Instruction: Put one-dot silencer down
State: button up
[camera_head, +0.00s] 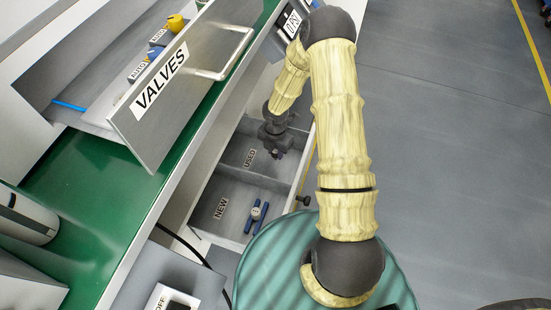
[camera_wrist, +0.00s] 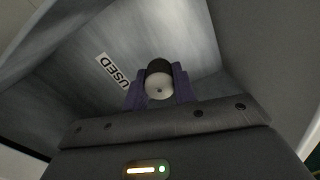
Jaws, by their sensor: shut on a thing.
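The one-dot silencer (camera_wrist: 158,86) shows end-on in the wrist view as a pale round face with one dark dot and a dark part behind it. My gripper (camera_wrist: 160,98) is shut on it, with a purple-blue finger on each side. In the head view my gripper (camera_head: 275,151) points down into the USED compartment (camera_head: 233,156) of the open drawer. The silencer is small and mostly hidden there. I cannot tell whether it touches the compartment floor.
A divider separates USED from the NEW compartment (camera_head: 212,189), where a blue piece with a white round part (camera_head: 257,212) lies. The drawer walls stand close around my gripper. A grey panel marked VALVES (camera_head: 185,85) with a handle rises at upper left, above the green bench (camera_head: 85,185).

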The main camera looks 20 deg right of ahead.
aim_at(276, 159)
notch_tip(276, 159, down, 5)
jog(key=b, duration=0.2)
jog(key=shift+b, duration=0.4)
jog(key=shift+f, duration=0.1)
jog(key=o, duration=0.8)
notch_tip(276, 159, up, 11)
jog(key=p, duration=0.6)
jog(key=shift+r, duration=0.7)
